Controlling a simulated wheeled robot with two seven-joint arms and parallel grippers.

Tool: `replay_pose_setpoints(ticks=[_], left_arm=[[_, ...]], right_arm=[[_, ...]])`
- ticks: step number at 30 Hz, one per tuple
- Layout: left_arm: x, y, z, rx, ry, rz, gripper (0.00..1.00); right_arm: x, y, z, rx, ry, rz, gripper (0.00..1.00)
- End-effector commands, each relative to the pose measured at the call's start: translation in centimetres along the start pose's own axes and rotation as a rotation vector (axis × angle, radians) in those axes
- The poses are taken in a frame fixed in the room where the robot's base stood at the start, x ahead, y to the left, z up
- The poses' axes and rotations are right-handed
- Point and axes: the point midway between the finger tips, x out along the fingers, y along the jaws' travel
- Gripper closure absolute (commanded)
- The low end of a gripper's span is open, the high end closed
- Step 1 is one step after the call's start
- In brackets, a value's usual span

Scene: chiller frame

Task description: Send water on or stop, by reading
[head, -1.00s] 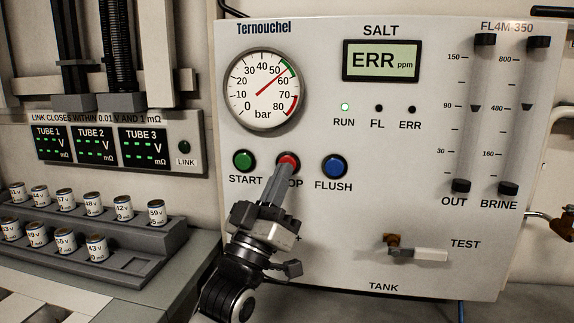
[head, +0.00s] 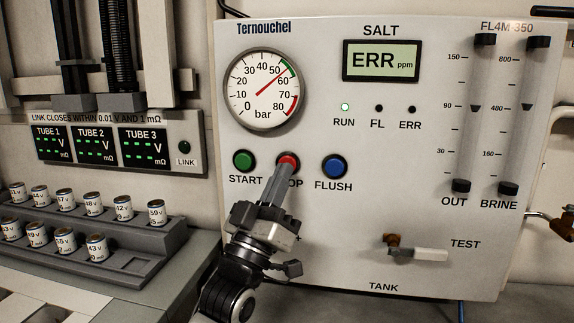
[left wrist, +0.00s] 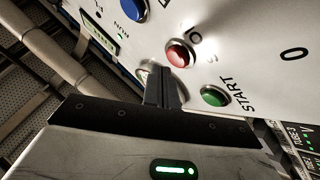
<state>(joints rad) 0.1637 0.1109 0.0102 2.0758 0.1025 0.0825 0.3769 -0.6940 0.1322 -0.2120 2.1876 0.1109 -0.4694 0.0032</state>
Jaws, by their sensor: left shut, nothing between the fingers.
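The white panel (head: 340,220) carries a green START button (head: 243,161), a red STOP button (head: 289,159) and a blue FLUSH button (head: 334,166). My left gripper (head: 290,170) is shut and empty, its tips at the lower edge of the STOP button; I cannot tell whether they touch. In the left wrist view the red button (left wrist: 180,54) stands just beyond the fingertips. The salt display (head: 381,61) reads ERR ppm, and the RUN lamp (head: 344,107) is lit green. A valve lever (head: 430,254) lies level between TEST and TANK. My right gripper is out of view.
Two flow tubes (head: 480,135) marked OUT and BRINE stand at the panel's right. At left are a TUBE readout box (head: 180,130) and a stepped grey rack (head: 140,265) with several small labelled cylinders.

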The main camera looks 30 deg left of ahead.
Motion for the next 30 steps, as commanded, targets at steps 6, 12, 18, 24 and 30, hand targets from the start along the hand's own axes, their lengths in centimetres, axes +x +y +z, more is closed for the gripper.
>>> replay_pose_setpoints(ticks=[6,12,18,24,30], left_arm=[[0.00,0.00,0.00,0.000,0.000,0.000,1.00],[0.05,-0.02,0.02,0.000,0.000,0.000,1.00],[0.49,-0.34,0.34,0.000,-0.001,0.000,1.00],[0.60,-0.44,0.43,0.000,0.000,0.000,1.00],[0.61,-0.44,0.44,0.000,0.000,0.000,1.00]], right_arm=[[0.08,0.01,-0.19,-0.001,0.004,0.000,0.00],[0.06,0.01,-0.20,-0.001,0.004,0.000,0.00],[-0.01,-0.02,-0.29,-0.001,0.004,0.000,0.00],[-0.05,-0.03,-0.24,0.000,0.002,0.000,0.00],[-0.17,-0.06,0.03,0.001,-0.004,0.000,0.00]])
